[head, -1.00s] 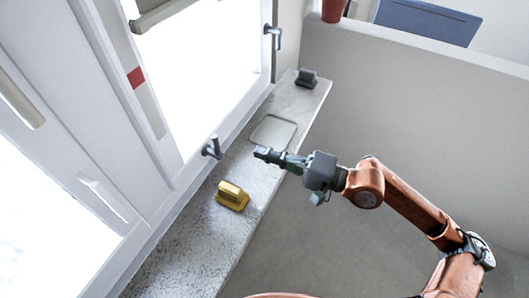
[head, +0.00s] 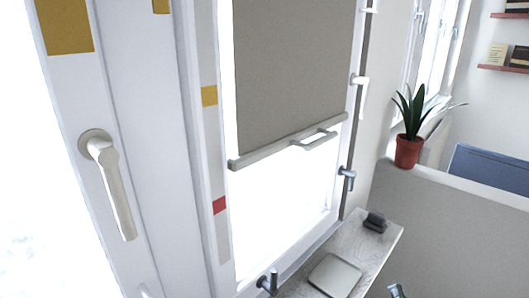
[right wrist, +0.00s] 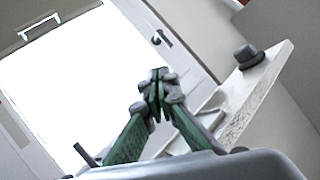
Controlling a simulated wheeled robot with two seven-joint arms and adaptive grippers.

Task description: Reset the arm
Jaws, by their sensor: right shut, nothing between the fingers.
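My right gripper (right wrist: 155,98) shows in the right wrist view with its green and grey fingers together and nothing between them. It points toward the bright window, above the pale sill (right wrist: 258,98). In the head view only a small dark piece of the right gripper (head: 397,291) shows at the bottom edge; the rest of the arm is out of frame. My left gripper is in neither view now.
The stone sill (head: 385,250) carries a light square tray (head: 335,275) and a dark grey block (head: 375,222). A window with a grey blind (head: 290,70) and protruding handles stands alongside. A potted plant (head: 408,151) stands on the partition (head: 450,215).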

